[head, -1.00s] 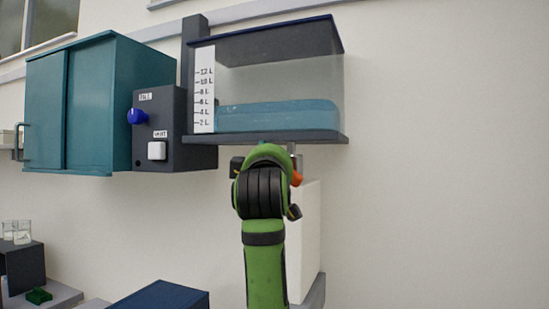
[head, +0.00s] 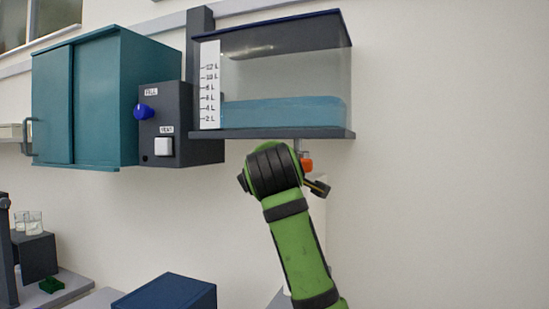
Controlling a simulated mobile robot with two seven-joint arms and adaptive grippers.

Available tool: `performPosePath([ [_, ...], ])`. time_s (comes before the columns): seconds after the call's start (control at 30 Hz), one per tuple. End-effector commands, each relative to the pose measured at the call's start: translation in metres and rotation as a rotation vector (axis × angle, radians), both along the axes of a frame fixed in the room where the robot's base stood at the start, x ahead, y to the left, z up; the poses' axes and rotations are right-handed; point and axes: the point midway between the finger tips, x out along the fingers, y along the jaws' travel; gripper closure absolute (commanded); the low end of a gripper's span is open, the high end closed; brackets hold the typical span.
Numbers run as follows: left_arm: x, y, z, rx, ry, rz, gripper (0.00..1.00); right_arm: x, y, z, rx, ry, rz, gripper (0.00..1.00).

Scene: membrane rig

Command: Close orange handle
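The orange handle (head: 307,165) sits under the right part of the clear tank (head: 285,75), on a short grey pipe (head: 297,146). Only a small part of it shows, just right of my green and black arm. That arm rises from the bottom of the head view, and its wrist covers the area left of the handle. A dark gripper part (head: 318,187) shows just below the handle; the fingertips cannot be made out. I cannot tell whether it touches the handle. No second gripper can be made out.
The tank holds blue liquid near the 4 L to 6 L marks. A dark control box (head: 178,125) with a blue knob (head: 145,111) and a white button (head: 164,147) hangs left of it, beside a teal cabinet (head: 100,100). A blue box (head: 168,294) stands below. The right wall is clear.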

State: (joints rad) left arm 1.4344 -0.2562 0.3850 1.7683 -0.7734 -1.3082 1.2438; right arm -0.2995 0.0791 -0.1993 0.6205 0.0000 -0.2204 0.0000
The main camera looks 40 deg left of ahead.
Motion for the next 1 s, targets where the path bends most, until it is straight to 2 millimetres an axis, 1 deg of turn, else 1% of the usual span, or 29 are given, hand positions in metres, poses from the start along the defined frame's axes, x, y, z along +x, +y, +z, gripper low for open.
performPosePath([
  [0.47, -0.0009, 0.0011, -0.0002, -0.017, -0.007, 0.003, 0.93, -0.0001, 0.0002, 0.0006, 0.0, 0.0, 0.0, 0.6],
  [0.5, -0.0009, 0.0011, -0.0003, -0.017, -0.007, 0.003, 0.44, -0.0001, 0.0002, 0.0006, 0.0, 0.0, 0.0, 0.6],
  [0.53, -0.0009, 0.0011, -0.0003, -0.017, -0.007, 0.003, 0.35, -0.0001, 0.0002, 0.0006, 0.0, 0.0, 0.0, 0.6],
  [0.87, -0.0008, 0.0002, -0.0003, -0.013, -0.004, 0.001, 0.35, -0.0009, -0.0013, 0.0005, -0.001, 0.001, 0.002, 0.6],
  [1.0, -0.0086, -0.0061, 0.0002, -0.013, -0.006, 0.0, 0.35, -0.0008, -0.0015, 0.0005, -0.001, 0.001, 0.002, 0.6],
])
